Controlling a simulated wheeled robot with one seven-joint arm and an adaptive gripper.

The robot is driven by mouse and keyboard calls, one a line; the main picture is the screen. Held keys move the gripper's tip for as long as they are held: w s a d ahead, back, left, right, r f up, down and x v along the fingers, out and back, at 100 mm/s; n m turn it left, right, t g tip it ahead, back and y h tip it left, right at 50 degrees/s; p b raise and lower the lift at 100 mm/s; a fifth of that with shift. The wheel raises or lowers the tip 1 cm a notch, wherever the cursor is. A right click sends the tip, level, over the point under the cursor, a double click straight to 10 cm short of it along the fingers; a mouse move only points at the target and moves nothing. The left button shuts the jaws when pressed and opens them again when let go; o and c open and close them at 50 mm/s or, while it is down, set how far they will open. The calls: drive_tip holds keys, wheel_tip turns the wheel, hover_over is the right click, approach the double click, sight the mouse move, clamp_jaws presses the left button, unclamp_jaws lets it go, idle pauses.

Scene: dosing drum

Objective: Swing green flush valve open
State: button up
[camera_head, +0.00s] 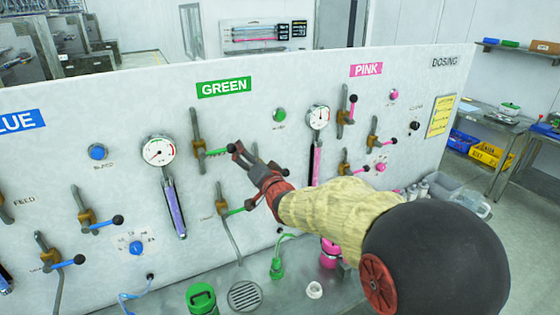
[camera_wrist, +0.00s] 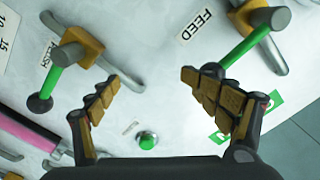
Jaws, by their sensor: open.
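The green flush valve shows at left in the wrist view, beside the cut-off FLUSH label. It has a brass body (camera_wrist: 85,43) on a grey pipe and a green lever (camera_wrist: 68,65) ending in a black ball (camera_wrist: 40,105). The lever stands roughly across the pipe. My gripper mostly hides this valve in the head view. My gripper (camera_wrist: 152,80) is open and empty, with its fingers spread; the flush lever is outside them, beyond the left finger. In the head view, my gripper (camera_head: 240,154) is in front of the panel, beneath the GREEN sign.
The green FEED valve lever (camera_wrist: 238,50) has its ball beside my right fingertip; I cannot tell whether they touch. A third green-levered valve (camera_head: 221,206) is below. A green button (camera_wrist: 148,140) is on the panel. Gauges (camera_head: 158,150) and pink valves (camera_head: 345,110) flank this section.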

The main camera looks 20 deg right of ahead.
drive_tip(key=shift+a+f+b, duration=0.3)
drive_tip(key=shift+a+f, duration=0.2)
drive_tip(key=shift+f, duration=0.05)
drive_tip(key=shift+s+a, duration=0.1)
drive_tip(key=shift+a, duration=0.1)
drive_tip(key=shift+f, duration=0.1)
drive_tip(key=shift+a+b, duration=0.5)
drive_tip(key=shift+b, duration=0.05)
drive_tip(key=shift+d+f, duration=0.1)
drive_tip(key=s+b, duration=0.2)
drive_tip(key=s, duration=0.7)
drive_tip(key=shift+d+r, duration=0.3)
drive_tip(key=shift+r, duration=0.05)
idle(0.7)
